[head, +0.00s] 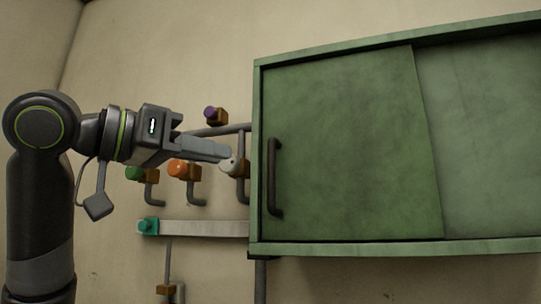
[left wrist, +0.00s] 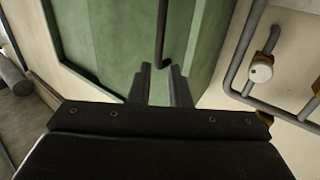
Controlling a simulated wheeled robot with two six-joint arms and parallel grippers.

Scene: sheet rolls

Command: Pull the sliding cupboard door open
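The green sliding cupboard door (head: 350,150) sits at the left end of the cupboard, overlapping a lighter panel (head: 485,135) on the right. Its dark vertical bar handle (head: 274,177) is near the door's left edge. My left gripper (head: 226,153) is left of the handle in the head view, its fingers pointing right. In the left wrist view, the two fingers (left wrist: 161,70) are apart with nothing held. The handle (left wrist: 161,35) shows ahead, its end lined up with the gap between the fingertips. My right gripper is not in view.
Left of the cupboard, pipes and valves are fixed to the wall: a purple knob (head: 211,113), an orange knob (head: 178,168), a white knob (head: 229,163) and green ones. A pale horizontal bar (head: 205,228) runs below them. The space before the door looks clear.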

